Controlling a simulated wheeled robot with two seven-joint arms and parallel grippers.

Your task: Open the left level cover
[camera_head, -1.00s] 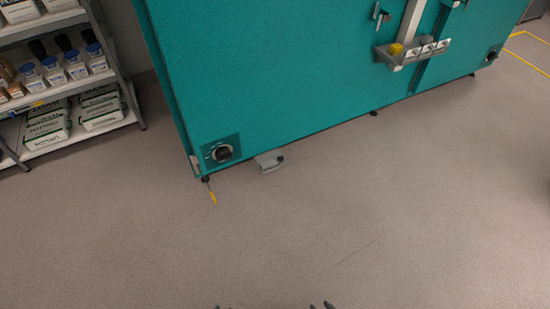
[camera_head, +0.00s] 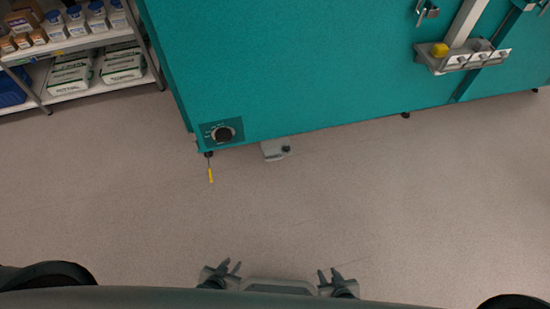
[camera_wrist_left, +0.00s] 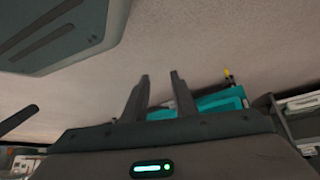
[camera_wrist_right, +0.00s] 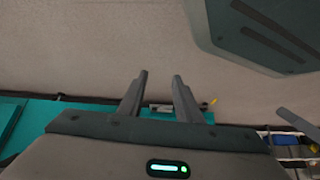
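A teal growth chamber (camera_head: 300,70) fills the top of the head view. My left gripper (camera_head: 231,265) and right gripper (camera_head: 328,271) are low in the head view, apart from the chamber. Both are open and empty in the left wrist view (camera_wrist_left: 160,73) and the right wrist view (camera_wrist_right: 160,73).
A short yellow piece (camera_head: 210,175) hangs or lies near the chamber's left foot. A grey holder (camera_head: 462,58) with a yellow item is on the chamber front. A shelf rack (camera_head: 95,43) with bottles and bags stands at the left. The floor (camera_head: 400,200) between is clear.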

